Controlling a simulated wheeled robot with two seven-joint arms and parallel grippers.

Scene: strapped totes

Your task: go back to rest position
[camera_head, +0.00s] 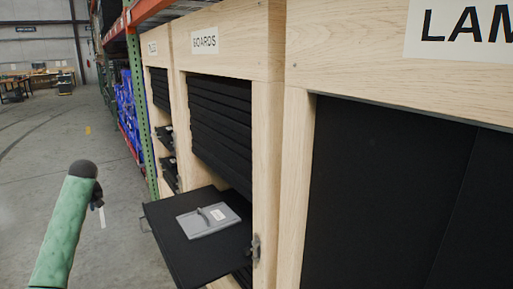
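My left arm (64,226), green with a dark rounded end, rises from the lower left over the open floor. It stands apart from the shelving. A small dark part shows beside its end, but I can make out no gripper fingers. My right arm and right gripper are not in view either.
Wooden cabinets fill the right, one labelled BOARDS (204,41). A black tray (182,258) juts from it into the aisle, with a grey handled plate (208,220) on top. Blue bins (126,108) stand on racking farther back. The floor (125,240) at left is clear.

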